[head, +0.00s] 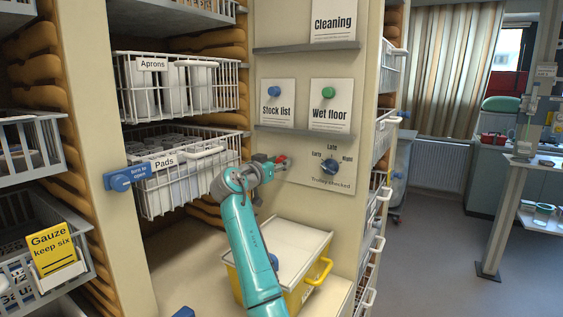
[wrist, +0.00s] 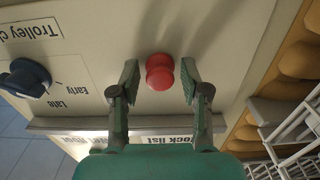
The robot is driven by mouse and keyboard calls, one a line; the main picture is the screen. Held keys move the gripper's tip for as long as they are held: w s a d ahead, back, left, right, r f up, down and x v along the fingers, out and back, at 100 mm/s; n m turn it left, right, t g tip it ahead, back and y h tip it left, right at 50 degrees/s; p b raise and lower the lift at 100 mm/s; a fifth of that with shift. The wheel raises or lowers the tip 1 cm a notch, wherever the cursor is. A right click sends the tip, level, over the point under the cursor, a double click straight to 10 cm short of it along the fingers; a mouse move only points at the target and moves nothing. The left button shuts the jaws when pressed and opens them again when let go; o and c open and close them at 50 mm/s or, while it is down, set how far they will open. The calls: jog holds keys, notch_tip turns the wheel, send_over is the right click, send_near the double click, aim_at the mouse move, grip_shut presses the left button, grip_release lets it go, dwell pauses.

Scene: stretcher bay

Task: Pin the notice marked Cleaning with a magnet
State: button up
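The Cleaning notice (head: 333,24) is a white sheet standing on the upper grey ledge (head: 305,47) of the cream panel; its top edge is cut off in the head view, and no magnet shows on its visible part. A red round magnet (wrist: 160,72) sits on the panel; it also shows small in the head view (head: 282,159). My gripper (wrist: 160,77) is open, its two fingers on either side of the red magnet with narrow gaps. In the head view my gripper (head: 276,162) is at the panel, below the Stock list notice.
The Stock list notice (head: 277,112) has a blue magnet (head: 274,91); the Wet floor notice (head: 329,117) has a green one (head: 328,92). A dark blue dial (head: 330,166) is right of my gripper. The Pads basket (head: 187,185) juts out at left. A yellow bin (head: 308,288) stands below.

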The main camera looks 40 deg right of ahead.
grip_shut()
jog(key=shift+a, duration=0.25)
jog(key=shift+v, duration=2.25)
jog(key=shift+s, duration=0.1)
